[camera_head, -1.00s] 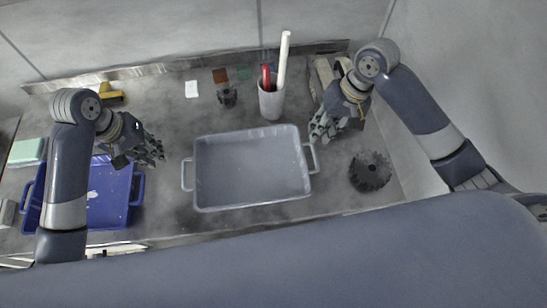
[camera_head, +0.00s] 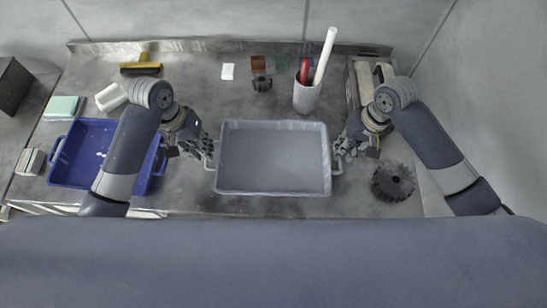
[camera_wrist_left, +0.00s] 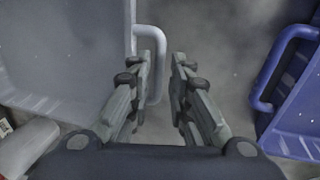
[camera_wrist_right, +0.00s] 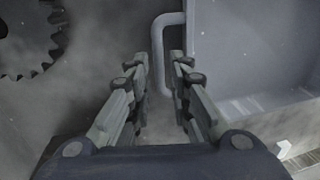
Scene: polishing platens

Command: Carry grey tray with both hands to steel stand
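The grey tray (camera_head: 274,192) is empty and sits on the metal worktop in the middle of the head view. It has a handle at each side. My left gripper (camera_head: 205,152) is at the left handle; in the left wrist view its open fingers (camera_wrist_left: 162,70) stand on both sides of that handle (camera_wrist_left: 158,62). My right gripper (camera_head: 345,153) is at the right handle; in the right wrist view its open fingers (camera_wrist_right: 160,72) stand around that handle (camera_wrist_right: 157,50). Neither gripper is closed on its handle. I cannot identify a steel stand.
A blue tray (camera_head: 64,150) lies left of the grey tray. A white cup (camera_head: 306,98) with a red and a white rod stands behind. A yellow-handled tool (camera_head: 141,68) is at the back left.

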